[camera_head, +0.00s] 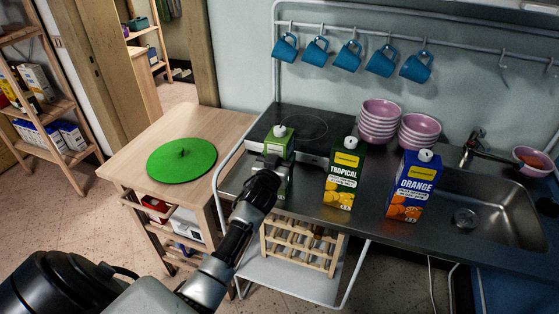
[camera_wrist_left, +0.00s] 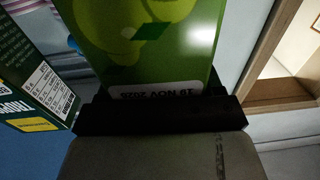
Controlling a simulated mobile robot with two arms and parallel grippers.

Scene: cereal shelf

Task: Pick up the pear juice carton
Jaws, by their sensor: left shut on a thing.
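The pear juice carton (camera_head: 281,143) is light green with a white cap and is upright at the stove's front left in the head view. My left gripper (camera_head: 271,165) is shut on it from the front, and my arm hides part of its face. In the left wrist view the green carton (camera_wrist_left: 145,45) fills the upper middle, against the dark gripper fingers (camera_wrist_left: 160,112). I cannot tell whether its base touches the counter. My right gripper is not in view.
The dark green tropical carton (camera_head: 343,178) stands close to the right, and shows at left in the wrist view (camera_wrist_left: 30,75). The orange carton (camera_head: 410,188) is further right. Pink bowls (camera_head: 379,120) stand behind. A green disc (camera_head: 182,158) lies on the wooden table at left.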

